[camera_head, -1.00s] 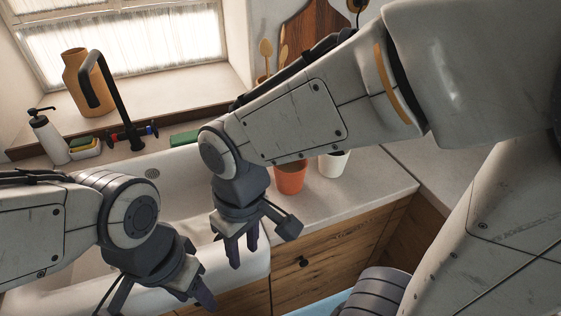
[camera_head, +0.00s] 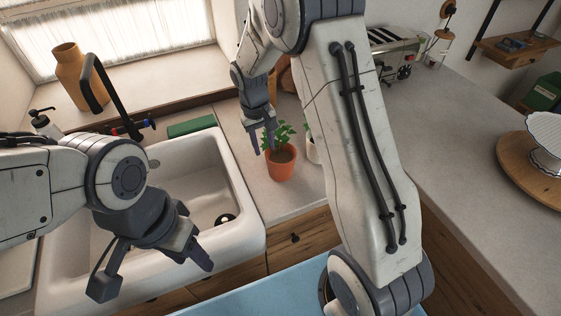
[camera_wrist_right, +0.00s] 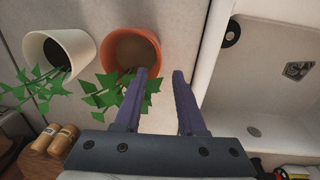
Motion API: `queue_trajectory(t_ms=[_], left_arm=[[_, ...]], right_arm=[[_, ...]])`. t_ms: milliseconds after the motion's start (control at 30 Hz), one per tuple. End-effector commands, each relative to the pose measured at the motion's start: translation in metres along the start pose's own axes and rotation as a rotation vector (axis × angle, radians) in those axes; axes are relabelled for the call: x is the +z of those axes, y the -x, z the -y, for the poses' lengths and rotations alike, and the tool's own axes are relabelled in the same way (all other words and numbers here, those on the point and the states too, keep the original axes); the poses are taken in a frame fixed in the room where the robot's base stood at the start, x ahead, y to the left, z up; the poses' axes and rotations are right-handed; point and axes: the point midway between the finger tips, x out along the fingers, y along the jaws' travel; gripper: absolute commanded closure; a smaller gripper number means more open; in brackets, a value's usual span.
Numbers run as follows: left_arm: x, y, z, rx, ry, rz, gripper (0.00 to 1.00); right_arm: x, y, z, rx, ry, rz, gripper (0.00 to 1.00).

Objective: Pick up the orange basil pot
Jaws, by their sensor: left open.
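The orange basil pot (camera_head: 281,168) stands upright on the counter right of the sink, with green leaves rising from its dark soil. In the right wrist view its orange rim (camera_wrist_right: 151,43) is at the top centre. My right gripper (camera_head: 262,141) is open and empty, pointing down just behind and left of the pot. In the right wrist view its fingers (camera_wrist_right: 160,80) are spread; one overlaps the leaves and the pot's lower edge, and I cannot tell if it touches. My left gripper (camera_head: 196,254) is open and empty over the sink's front edge.
A white pot (camera_wrist_right: 80,48) with a plant stands close beside the orange one, mostly hidden by my right arm in the head view. The white sink (camera_head: 248,200) lies left. A black faucet (camera_head: 118,100) stands behind it. The counter far right holds a wooden board (camera_head: 515,170).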

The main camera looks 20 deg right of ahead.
Motion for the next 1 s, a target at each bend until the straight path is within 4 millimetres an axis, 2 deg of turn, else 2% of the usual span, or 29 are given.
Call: queue_trajectory(t_ms=[200, 333, 467, 633, 667, 700, 767, 1000], left_arm=[[-0.001, 0.02, -0.001, 0.0, 0.001, 0.0, 0.5], [-0.001, 0.024, -0.002, 0.0, 0.0, 0.0, 0.5], [-0.001, 0.025, -0.002, 0.0, 0.0, 0.0, 0.5], [-0.001, 0.024, -0.002, 0.0, -0.001, 0.0, 0.5], [-0.001, 0.024, -0.002, 0.0, -0.001, 0.0, 0.5], [-0.001, 0.024, -0.002, 0.0, -0.001, 0.0, 0.5], [-0.001, 0.024, -0.002, 0.0, -0.001, 0.0, 0.5], [-0.001, 0.024, -0.002, 0.0, 0.0, 0.0, 0.5]], right_arm=[[0.0, -0.025, -0.003, 0.0, -0.001, 0.007, 0.6], [0.0, -0.044, -0.003, 0.0, 0.001, 0.005, 0.6], [-0.001, -0.051, -0.003, -0.001, 0.001, 0.002, 0.6], [-0.001, -0.052, -0.003, -0.001, 0.0, 0.001, 0.6], [-0.001, -0.052, -0.003, -0.001, 0.0, 0.001, 0.64], [-0.001, -0.052, -0.003, -0.001, 0.0, 0.001, 0.8], [-0.001, -0.052, -0.002, -0.001, 0.001, 0.001, 1.0], [-0.001, -0.051, -0.003, -0.001, 0.001, 0.001, 1.0]])
